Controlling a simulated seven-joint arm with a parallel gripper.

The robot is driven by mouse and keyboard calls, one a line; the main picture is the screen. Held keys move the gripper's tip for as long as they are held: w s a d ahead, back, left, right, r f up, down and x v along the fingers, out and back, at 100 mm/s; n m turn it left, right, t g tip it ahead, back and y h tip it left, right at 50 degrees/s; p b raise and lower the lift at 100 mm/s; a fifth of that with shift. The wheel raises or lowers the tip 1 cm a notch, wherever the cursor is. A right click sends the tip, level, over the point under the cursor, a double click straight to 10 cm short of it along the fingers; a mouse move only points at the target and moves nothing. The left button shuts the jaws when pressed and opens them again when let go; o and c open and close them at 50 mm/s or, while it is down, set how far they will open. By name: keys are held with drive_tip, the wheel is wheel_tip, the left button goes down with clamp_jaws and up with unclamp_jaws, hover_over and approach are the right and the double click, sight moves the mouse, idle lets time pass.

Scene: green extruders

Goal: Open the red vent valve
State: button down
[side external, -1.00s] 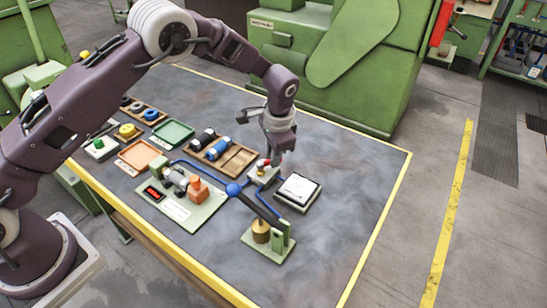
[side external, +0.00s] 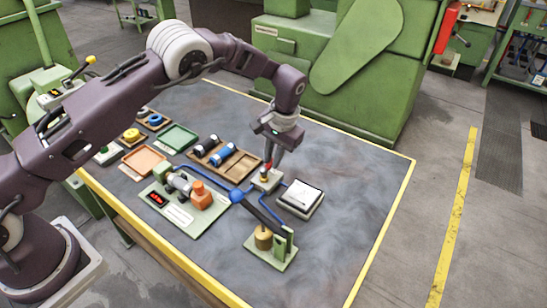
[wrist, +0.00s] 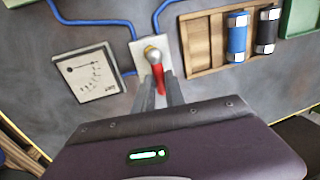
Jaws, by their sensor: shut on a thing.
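The red vent valve is a brass-coloured fitting with a red lever (wrist: 159,80) on a small pale plate (wrist: 145,50), joined to blue tubing. In the wrist view the lever runs from the brass body (wrist: 153,54) toward my gripper. My gripper (wrist: 163,92) has its two fingers on either side of the lever, shut on it. In the side view my gripper (side external: 268,163) points down at the valve plate (side external: 262,183), and its fingers partly hide the lever.
A square dial gauge (wrist: 88,75) stands close beside the valve. A wooden tray (wrist: 205,45) with blue and black cylinders is on the other side. A lever pump (side external: 268,243) and a green panel with an orange part (side external: 200,197) stand nearby. The table's right side is clear.

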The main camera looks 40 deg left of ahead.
idle(0.4)
drive_tip(key=c, duration=1.4)
unclamp_jaws()
drive_tip(key=r, duration=0.2)
drive_tip(key=d+r, duration=0.1)
drive_tip(key=r, duration=0.4)
drive_tip(key=shift+d, duration=0.15)
drive_tip(key=s+a+r+t+h, duration=0.1)
drive_tip(key=s+a+r, duration=0.2)
drive_tip(key=s+r, duration=0.65)
drive_tip(key=s+a+r+t+h, duration=0.15)
drive_tip(key=s+r, duration=0.45)
drive_tip(key=r, duration=0.6)
drive_tip(key=s+t, duration=0.1)
drive_tip(key=s, duration=0.6)
drive_tip(key=s+a+f+t, duration=0.1)
drive_tip(key=s, duration=0.6)
drive_tip(key=s+a+t, duration=0.1)
drive_tip(key=s, duration=0.6)
drive_tip(key=shift+a+f, duration=0.1)
drive_tip(key=shift+f, duration=0.05)
